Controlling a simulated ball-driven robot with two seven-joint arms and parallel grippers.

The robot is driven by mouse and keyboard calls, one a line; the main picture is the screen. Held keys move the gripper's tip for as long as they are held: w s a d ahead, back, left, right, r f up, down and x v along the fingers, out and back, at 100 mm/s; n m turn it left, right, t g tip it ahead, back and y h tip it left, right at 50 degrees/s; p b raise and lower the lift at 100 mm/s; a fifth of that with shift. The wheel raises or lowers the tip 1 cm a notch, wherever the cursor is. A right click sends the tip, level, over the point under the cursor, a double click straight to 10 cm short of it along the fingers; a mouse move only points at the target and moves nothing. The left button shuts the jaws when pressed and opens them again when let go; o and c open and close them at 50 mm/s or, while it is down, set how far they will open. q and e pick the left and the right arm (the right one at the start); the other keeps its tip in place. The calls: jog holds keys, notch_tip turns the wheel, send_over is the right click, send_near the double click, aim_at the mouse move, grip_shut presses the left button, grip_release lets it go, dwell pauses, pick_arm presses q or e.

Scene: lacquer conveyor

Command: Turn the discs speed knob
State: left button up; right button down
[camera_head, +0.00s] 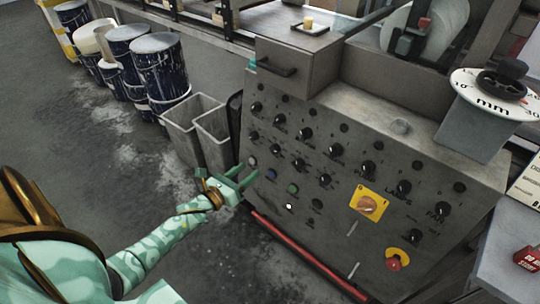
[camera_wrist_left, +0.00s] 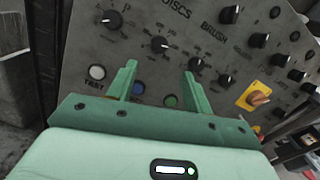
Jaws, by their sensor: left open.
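The grey control panel (camera_head: 330,215) carries rows of black knobs with white pointer marks. In the left wrist view a "DISCS" label (camera_wrist_left: 177,13) stands above a row with a knob (camera_wrist_left: 112,20), a second knob (camera_wrist_left: 160,45) and a third knob (camera_wrist_left: 196,65). Their small lettering is too blurred to tell which is the speed knob. My left gripper (camera_head: 246,173) is open and empty at the panel's lower left. In the left wrist view its fingers (camera_wrist_left: 158,72) point up toward the panel, below the second knob, with nothing between them. My right gripper is not in view.
Below the knobs are a white button (camera_wrist_left: 97,72), a blue one (camera_wrist_left: 138,88) and a green one (camera_wrist_left: 170,101). A yellow-backed rotary switch (camera_head: 367,204) and a red stop button (camera_head: 393,264) lie right. Grey bins (camera_head: 187,128) stand left of the panel, and a red bar (camera_head: 305,258) runs along its foot.

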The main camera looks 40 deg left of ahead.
aim_at(273, 151)
pick_arm(q)
jog(key=w, duration=0.3)
jog(key=w+b, duration=0.1)
jog(key=w, duration=0.2)
jog(key=w+b, duration=0.1)
jog(key=w, duration=0.2)
jog(key=shift+w+d+f, duration=0.1)
jog(key=shift+d+f, duration=0.1)
jog(key=shift+d, duration=0.2)
jog(key=shift+w+b, duration=0.3)
jog(key=shift+w, duration=0.3)
jog(key=shift+d+r, duration=0.1)
jog(key=shift+r, duration=0.05)
jog(key=c, duration=0.9)
jog(key=shift+c, duration=0.4)
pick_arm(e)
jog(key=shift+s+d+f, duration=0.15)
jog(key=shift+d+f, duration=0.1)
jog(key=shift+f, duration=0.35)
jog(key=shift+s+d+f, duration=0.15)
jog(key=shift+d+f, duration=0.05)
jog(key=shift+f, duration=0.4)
